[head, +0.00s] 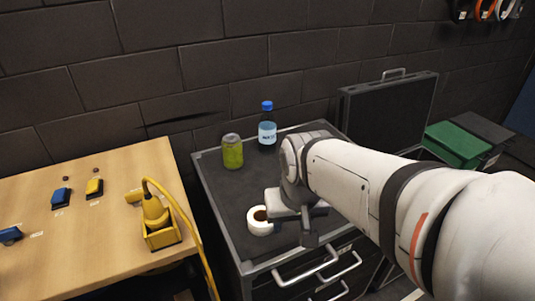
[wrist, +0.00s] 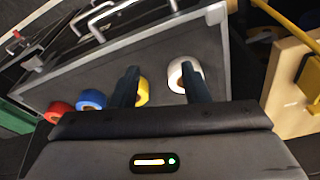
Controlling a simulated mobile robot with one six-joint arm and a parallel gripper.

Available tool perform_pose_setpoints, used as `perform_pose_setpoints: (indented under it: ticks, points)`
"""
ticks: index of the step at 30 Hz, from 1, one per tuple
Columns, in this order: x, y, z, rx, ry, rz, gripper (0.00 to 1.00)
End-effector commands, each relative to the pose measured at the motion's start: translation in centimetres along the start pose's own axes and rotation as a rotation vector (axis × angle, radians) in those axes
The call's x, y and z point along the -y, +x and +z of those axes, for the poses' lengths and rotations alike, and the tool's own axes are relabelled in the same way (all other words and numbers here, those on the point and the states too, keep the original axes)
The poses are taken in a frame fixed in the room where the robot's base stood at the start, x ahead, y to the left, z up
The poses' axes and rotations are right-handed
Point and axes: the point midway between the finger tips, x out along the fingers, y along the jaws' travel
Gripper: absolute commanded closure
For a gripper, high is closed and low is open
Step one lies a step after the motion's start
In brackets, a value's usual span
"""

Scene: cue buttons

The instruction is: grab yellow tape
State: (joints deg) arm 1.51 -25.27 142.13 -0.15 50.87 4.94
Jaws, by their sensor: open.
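The yellow tape (wrist: 143,93) shows in the wrist view as a roll on the dark cabinet top, just inside my gripper's left finger, which partly covers it. My gripper (wrist: 160,68) is open, with its two fingers apart and nothing held. A white tape roll (wrist: 177,77) lies by the right finger, partly hidden by it. In the head view my gripper (head: 308,228) is low over the cabinet top, right of the white roll (head: 259,229). The yellow tape is not visible in the head view; my arm blocks that part of the top.
A blue tape roll (wrist: 90,99) and a red one (wrist: 57,112) lie left of the yellow. A green can (head: 232,152) and blue-capped bottle (head: 267,132) stand at the cabinet's back. A wooden table (head: 100,235) with buttons is at left; a black case (head: 388,115) stands right.

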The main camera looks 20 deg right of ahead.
Motion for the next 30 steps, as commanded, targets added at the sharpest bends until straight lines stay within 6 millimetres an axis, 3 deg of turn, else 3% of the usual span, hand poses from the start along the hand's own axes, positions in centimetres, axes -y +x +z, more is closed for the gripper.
perform_pose_setpoints:
  ticks: [5,9,15,21,30]
  points:
    - [-1.7,-0.1,-4.4,0.067,0.372,0.029,0.58]
    - [-3.6,1.3,-7.9,0.115,0.725,0.067,0.58]
    - [-6.3,3.9,-10.9,0.159,1.121,0.124,0.58]
    - [-7.5,5.6,-11.8,0.173,1.296,0.153,0.58]
    - [-7.7,8.8,-11.0,0.176,1.311,0.157,0.58]
